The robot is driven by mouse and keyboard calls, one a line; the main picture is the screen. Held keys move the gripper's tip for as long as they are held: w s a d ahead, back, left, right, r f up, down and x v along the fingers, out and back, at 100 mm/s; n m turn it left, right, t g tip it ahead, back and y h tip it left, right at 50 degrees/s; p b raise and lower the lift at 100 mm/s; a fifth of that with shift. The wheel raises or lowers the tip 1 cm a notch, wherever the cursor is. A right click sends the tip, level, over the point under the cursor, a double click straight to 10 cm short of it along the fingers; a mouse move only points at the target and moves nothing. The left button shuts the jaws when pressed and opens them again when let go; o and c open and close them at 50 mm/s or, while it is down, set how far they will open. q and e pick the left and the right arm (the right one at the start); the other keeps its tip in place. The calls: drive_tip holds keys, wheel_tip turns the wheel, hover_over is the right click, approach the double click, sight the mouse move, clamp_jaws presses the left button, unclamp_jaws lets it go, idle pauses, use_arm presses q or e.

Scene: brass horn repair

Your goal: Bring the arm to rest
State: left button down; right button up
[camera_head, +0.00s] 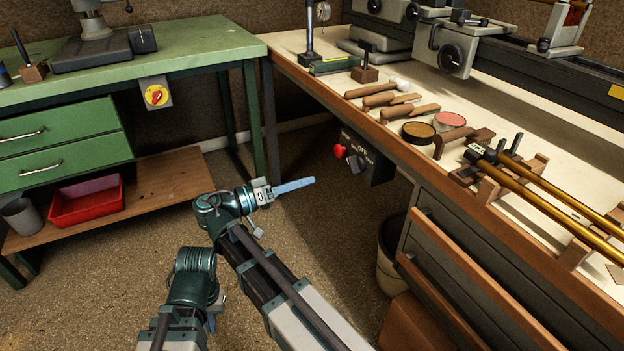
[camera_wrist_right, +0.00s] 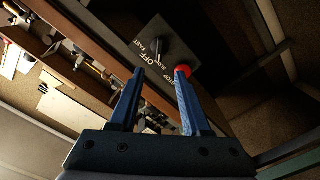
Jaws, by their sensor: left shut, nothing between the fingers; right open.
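My right gripper (camera_head: 312,181) reaches out over the floor gap between the two benches, its blue fingers pointing right toward a dark switch box (camera_head: 378,164) under the long bench. In the head view the fingers overlap edge-on. In the right wrist view the gripper (camera_wrist_right: 160,73) is open and empty, its two blue fingers apart. Behind them are the box's black knob (camera_wrist_right: 158,50) and the red stop button (camera_wrist_right: 182,56), which the right finger partly covers. My left arm (camera_head: 192,278) shows at the lower left of the head view; its gripper is not visible.
The long bench (camera_head: 395,140) holds mallets, round tins and brass tubes on a rack. Open drawers (camera_head: 470,285) jut out below it, beside a bin (camera_head: 388,262). The green bench (camera_head: 200,45) stands at left, with a red tray (camera_head: 88,205) on its shelf. The floor between is clear.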

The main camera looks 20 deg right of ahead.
drive_tip(key=shift+a, duration=0.15)
idle(0.3)
drive_tip(key=s+d+f+n+g+y, duration=0.1)
drive_tip(key=s+f+n+y, duration=0.25)
drive_tip(key=f+y, duration=0.4)
drive_tip(key=s+d+f+n+y, duration=0.1)
drive_tip(key=s+f+n+y, duration=0.25)
drive_tip(key=f, duration=0.75)
drive_tip(key=s+a+f+n+y+p, duration=0.1)
drive_tip(key=s+a+n+y, duration=0.25)
drive_tip(key=a, duration=0.55)
drive_tip(key=s+a+f+n+y, duration=0.1)
drive_tip(key=s+a+n+y, duration=0.3)
drive_tip(key=a, duration=0.6)
wheel_tip(320, 180, up, 38)
drive_tip(key=m+h+p, duration=0.1)
drive_tip(key=p, duration=3.7)
drive_tip(key=shift+s+d+f+h, duration=0.25)
drive_tip(key=shift+s+d+h, duration=0.1)
drive_tip(key=shift+s, duration=0.1)
drive_tip(key=shift+m, duration=0.25)
